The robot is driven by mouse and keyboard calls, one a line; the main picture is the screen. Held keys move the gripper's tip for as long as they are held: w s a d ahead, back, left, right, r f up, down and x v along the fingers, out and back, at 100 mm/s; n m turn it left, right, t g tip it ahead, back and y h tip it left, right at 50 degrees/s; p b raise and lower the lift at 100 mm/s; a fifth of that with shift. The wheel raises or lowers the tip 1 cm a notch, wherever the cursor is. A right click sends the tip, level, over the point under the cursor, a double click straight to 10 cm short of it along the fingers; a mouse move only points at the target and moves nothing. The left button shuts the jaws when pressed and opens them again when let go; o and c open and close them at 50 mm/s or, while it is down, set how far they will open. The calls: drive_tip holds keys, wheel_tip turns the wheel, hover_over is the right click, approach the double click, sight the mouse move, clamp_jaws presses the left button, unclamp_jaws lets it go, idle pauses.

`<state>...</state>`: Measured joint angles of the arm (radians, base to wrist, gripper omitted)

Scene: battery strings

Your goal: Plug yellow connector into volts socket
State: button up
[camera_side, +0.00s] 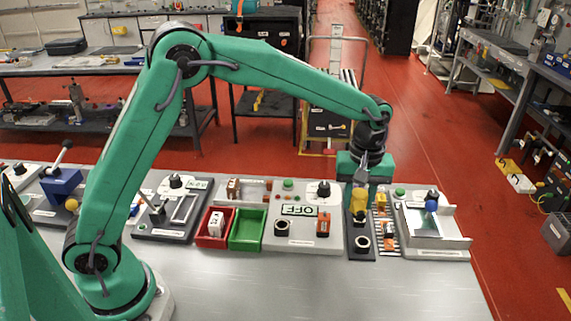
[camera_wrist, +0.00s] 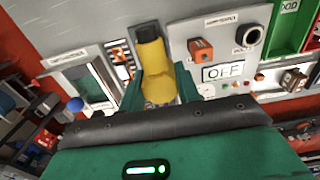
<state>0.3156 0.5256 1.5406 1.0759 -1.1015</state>
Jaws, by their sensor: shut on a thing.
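My gripper (camera_side: 361,186) is shut on the yellow connector (camera_side: 359,200), above the far part of a narrow dark plate (camera_side: 361,255). In the wrist view the yellow connector (camera_wrist: 157,88) sits between my two fingers (camera_wrist: 160,92), with a black cylindrical part (camera_wrist: 149,42) beyond it. I cannot tell whether that part belongs to the connector or to a socket. The dark plate bears a ring-shaped socket (camera_side: 362,243) at its near end. Another round socket (camera_side: 282,228) is on the OFF panel; it also shows in the wrist view (camera_wrist: 248,36).
The OFF panel (camera_side: 300,246) carries an orange block (camera_side: 323,224) and a black knob. A red bin (camera_side: 203,240) and a green bin (camera_side: 247,234) stand left of it. A striped strip (camera_side: 388,247) and a panel with a blue-knobbed lever (camera_side: 432,206) stand to the right. The front table is clear.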

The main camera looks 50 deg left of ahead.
drive_tip(key=s+a, duration=0.1)
drive_tip(key=a, duration=0.1)
drive_tip(key=s+a+r, duration=0.1)
drive_tip(key=s+a, duration=0.2)
drive_tip(key=a, duration=0.2)
drive_tip(key=shift+s+r, duration=0.25)
drive_tip(key=s+a, duration=0.6)
drive_tip(key=shift+s, duration=0.15)
drive_tip(key=shift+f, duration=2.8)
drive_tip(key=shift+f, duration=1.8)
drive_tip(key=o, duration=1.2)
drive_tip(key=shift+c, duration=0.2)
